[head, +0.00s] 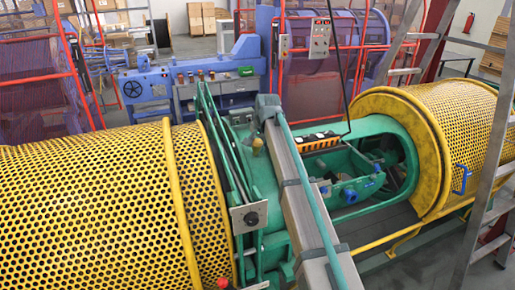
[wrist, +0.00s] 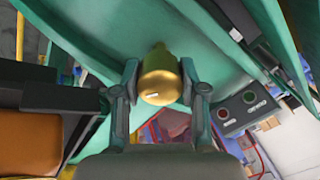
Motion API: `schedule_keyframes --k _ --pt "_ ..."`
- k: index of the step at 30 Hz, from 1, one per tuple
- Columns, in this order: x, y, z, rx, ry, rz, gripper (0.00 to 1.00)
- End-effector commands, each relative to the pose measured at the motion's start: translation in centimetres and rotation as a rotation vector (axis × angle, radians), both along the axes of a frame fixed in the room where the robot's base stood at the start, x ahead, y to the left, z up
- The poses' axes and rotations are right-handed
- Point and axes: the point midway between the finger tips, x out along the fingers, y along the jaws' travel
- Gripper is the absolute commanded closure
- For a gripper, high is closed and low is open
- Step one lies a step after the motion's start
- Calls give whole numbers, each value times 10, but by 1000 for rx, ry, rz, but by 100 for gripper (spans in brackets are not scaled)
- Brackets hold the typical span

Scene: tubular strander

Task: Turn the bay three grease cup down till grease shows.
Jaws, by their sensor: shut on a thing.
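The grease cup (wrist: 158,76) is a rounded brass-coloured cup against a green machine surface in the wrist view. It has a short pale mark low on its face; I cannot tell whether this is grease. My gripper (wrist: 159,83) is shut on the cup, with one dark finger on each side. The cup's joint with the machine is not clear. In the head view a small brass-coloured piece (head: 257,144) shows on the green frame (head: 268,175); I cannot tell whether it is the same cup. I cannot make out my gripper in the head view.
A box with red and green buttons (wrist: 237,109) is close on the right in the wrist view. Yellow perforated guards (head: 95,205) flank the open green bay (head: 385,135). A metal ladder (head: 490,170) stands at the right. A blue machine (head: 190,80) is behind.

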Motion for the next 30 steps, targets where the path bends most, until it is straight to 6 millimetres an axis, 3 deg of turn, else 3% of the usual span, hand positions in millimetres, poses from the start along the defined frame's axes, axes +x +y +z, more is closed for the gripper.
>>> schedule_keyframes --k 30 --pt "1 0 0 354 166 -881 93"
